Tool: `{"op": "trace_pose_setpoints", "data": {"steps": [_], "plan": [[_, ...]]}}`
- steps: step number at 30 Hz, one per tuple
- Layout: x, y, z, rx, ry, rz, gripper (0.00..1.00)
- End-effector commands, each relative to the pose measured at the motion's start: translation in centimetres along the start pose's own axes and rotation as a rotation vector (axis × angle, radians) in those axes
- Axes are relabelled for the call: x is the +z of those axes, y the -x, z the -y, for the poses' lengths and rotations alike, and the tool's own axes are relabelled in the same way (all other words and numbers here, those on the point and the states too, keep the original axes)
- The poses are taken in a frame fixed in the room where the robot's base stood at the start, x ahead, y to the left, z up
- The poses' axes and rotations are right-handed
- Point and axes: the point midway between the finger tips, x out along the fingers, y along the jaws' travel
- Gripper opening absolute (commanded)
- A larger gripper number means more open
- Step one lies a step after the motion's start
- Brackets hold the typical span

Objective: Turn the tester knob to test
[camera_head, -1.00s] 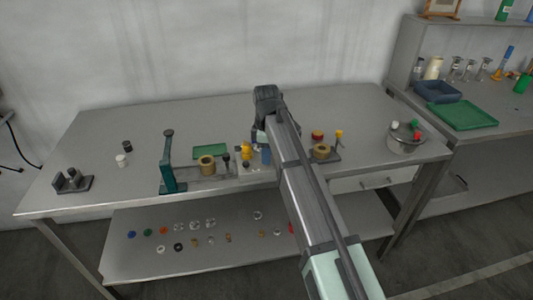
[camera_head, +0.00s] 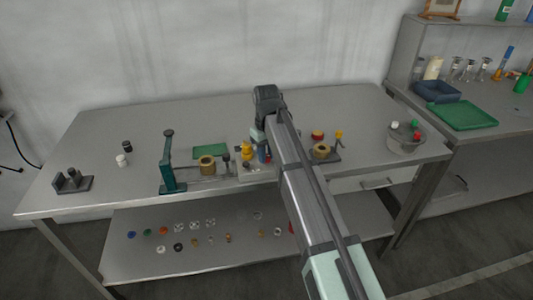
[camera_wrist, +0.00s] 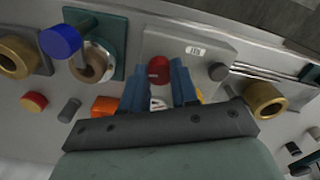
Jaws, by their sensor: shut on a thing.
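A red knob (camera_wrist: 158,70) sits between the two blue fingertips of my gripper (camera_wrist: 159,76) in the wrist view, at the edge of a light grey tester panel (camera_wrist: 215,55). My gripper is shut on the knob, one finger on each side. A small white label (camera_wrist: 195,50) is on the panel; its lettering is too small to read surely. A white dial-like patch (camera_wrist: 157,103) shows between the fingers, partly hidden by the gripper. In the head view my gripper (camera_head: 264,156) is low at the bench's middle, and the knob's setting cannot be told.
Brass rings (camera_wrist: 265,98) stand close by. A blue-topped post (camera_wrist: 60,40) with a green plate stands left in the wrist view. A teal press (camera_head: 170,160) and a green tray (camera_head: 210,152) are on the bench. A metal pot (camera_head: 403,140) is at the right.

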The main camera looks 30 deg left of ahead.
Motion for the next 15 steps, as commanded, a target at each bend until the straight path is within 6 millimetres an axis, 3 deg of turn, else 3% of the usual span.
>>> {"op": "trace_pose_setpoints", "data": {"steps": [15], "plan": [[0.03,0.05,-0.04,0.001,-0.148,0.001,0.0]]}}
